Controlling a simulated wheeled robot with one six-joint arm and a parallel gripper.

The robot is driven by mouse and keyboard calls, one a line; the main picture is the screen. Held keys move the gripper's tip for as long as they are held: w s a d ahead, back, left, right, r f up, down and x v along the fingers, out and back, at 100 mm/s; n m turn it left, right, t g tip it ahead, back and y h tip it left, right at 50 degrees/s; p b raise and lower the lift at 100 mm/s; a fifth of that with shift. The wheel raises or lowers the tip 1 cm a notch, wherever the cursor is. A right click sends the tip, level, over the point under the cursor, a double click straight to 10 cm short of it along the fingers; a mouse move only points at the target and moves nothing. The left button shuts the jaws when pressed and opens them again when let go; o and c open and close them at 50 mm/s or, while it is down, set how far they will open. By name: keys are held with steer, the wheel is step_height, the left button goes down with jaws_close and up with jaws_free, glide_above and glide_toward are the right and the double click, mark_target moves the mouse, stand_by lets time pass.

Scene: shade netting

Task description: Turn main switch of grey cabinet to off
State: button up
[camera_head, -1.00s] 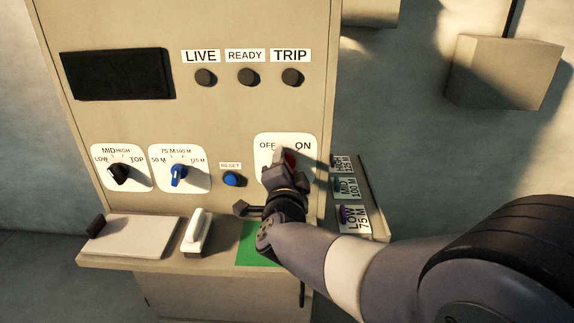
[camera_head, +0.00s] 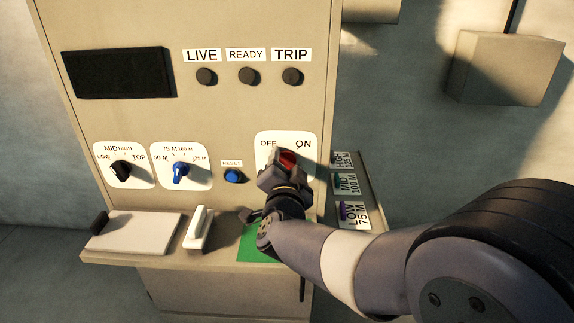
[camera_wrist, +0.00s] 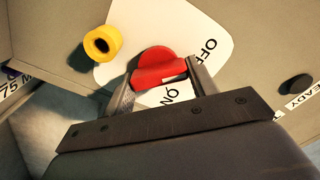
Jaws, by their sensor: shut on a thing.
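The grey cabinet (camera_head: 230,115) stands ahead, with a white OFF/ON plate (camera_head: 272,141) at its lower right. The red main switch (camera_head: 288,159) is on this plate, partly hidden by my gripper (camera_head: 278,166). In the wrist view, the red switch knob (camera_wrist: 154,68) sits between the two fingers of my gripper (camera_wrist: 163,83), which is shut on it. The OFF label (camera_wrist: 209,49) is beyond the knob to the right, and the ON label (camera_wrist: 171,95) shows between the fingers. I cannot tell exactly which label the knob points to.
A yellow round part (camera_wrist: 102,42) is beside the switch in the wrist view. The blue reset button (camera_head: 233,176), blue dial (camera_head: 180,172) and black dial (camera_head: 121,169) are to the left. A shelf (camera_head: 170,258) juts out below. A labelled rack (camera_head: 346,188) is close on the right.

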steer(key=o, duration=1)
steer(key=shift+s, duration=0.1)
steer(key=s+b, duration=0.1)
steer(key=s, duration=0.9)
steer(key=shift+s+a, duration=0.15)
steer(key=shift+s, duration=0.15)
steer(key=shift+w, duration=0.1)
steer(key=w, duration=0.5)
steer(key=w+p, duration=0.1)
steer(key=w, duration=0.4)
steer(key=shift+w+d, duration=0.2)
steer(key=shift+w, duration=0.15)
